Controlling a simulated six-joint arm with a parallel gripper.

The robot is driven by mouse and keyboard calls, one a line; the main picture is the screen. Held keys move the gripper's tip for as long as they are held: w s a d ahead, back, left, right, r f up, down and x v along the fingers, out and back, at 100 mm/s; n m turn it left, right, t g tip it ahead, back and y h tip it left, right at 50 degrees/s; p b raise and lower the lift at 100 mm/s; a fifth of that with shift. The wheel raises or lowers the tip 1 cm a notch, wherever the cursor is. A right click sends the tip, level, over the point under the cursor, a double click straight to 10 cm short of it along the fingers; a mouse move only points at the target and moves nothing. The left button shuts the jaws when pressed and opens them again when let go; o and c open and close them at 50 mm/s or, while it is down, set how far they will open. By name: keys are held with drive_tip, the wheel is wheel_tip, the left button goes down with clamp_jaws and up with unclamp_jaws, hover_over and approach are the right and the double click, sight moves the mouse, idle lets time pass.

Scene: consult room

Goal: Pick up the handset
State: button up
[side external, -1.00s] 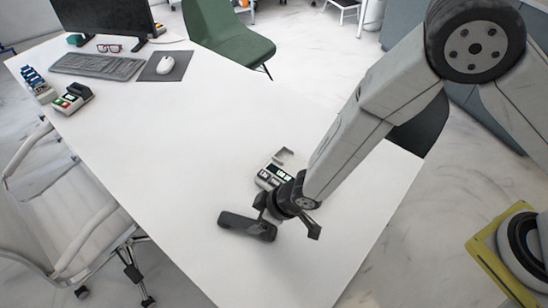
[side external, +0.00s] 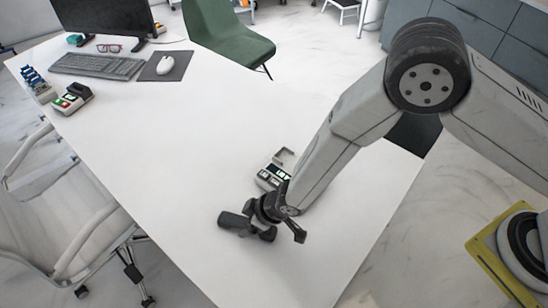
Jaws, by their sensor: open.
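A dark handset (side external: 234,222) lies on the white desk (side external: 200,130) near its front part. My gripper (side external: 284,234) is low over the desk at the handset's right end, with its jaws apart. One dark finger overlaps the handset's right part in the picture; I cannot tell whether they touch. The handset's middle is partly hidden by the gripper. The light phone base (side external: 270,178) with dark keys stands just behind the gripper, partly hidden by my arm.
A card terminal (side external: 72,99), keyboard (side external: 97,66), glasses (side external: 109,48), mouse (side external: 165,65) on a dark mat and a monitor (side external: 105,18) occupy the far left. A green chair (side external: 228,35) stands behind the desk. The desk's middle is clear.

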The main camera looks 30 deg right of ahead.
drive_tip(key=shift+x, duration=1)
clamp_jaws()
drive_tip(key=shift+r, duration=0.1)
drive_tip(key=shift+r, duration=1.1)
drive_tip(key=v, duration=0.4)
drive_tip(key=s+v, duration=0.1)
drive_tip(key=v, duration=0.3)
drive_tip(key=s+d+r, duration=0.4)
drive_tip(key=s+d, duration=0.1)
drive_tip(key=s, duration=0.2)
drive_tip(key=shift+s, duration=0.15)
drive_tip(key=shift+d+f, duration=0.1)
